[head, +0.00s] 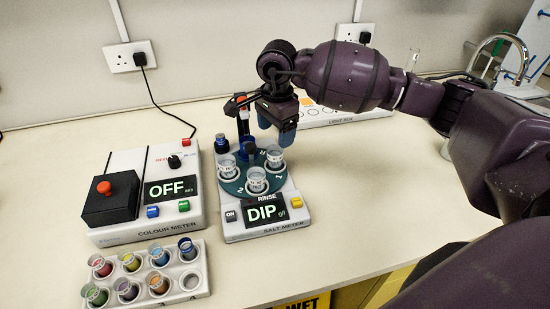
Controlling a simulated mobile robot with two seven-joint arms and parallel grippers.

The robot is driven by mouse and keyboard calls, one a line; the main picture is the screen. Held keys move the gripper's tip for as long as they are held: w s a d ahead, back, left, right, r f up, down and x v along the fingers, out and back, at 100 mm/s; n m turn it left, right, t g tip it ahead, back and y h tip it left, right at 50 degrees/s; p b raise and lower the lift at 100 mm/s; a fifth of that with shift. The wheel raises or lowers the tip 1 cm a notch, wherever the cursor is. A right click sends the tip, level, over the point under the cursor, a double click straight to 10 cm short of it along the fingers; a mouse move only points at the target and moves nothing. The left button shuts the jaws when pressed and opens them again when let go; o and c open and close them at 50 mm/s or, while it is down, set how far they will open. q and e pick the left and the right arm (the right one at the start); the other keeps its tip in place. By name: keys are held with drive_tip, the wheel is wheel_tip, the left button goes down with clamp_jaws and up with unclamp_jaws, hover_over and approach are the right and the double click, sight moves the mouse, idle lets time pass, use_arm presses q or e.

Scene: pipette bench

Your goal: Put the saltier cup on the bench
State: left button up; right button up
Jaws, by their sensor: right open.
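The salt meter (268,226) stands mid-bench, its display reading DIP. Its dark green turntable (239,188) carries clear cups: one at left (227,167), one in front (256,180) and one at right (275,157). Their contents look alike, so I cannot tell which is saltier. A dark blue-rimmed holder or cup (247,146) is at the turntable's back, partly hidden. My right gripper (277,124), with blue fingertips, is open and empty, pointing down above and behind the right cup. It appears apart from the cup. My left gripper is out of view.
The colour meter (130,234), reading OFF, stands left. A white rack (208,279) of coloured cups is at front left, with one empty-looking place. A light box (350,115) lies behind my right arm; a sink tap (497,42) is back right. Bare bench (345,205) lies right of the salt meter.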

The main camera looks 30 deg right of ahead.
sight(275, 149)
drive_tip(key=shift+w+a+f, duration=0.1)
drive_tip(key=shift+f, duration=3.05)
drive_tip(key=c, duration=1.1)
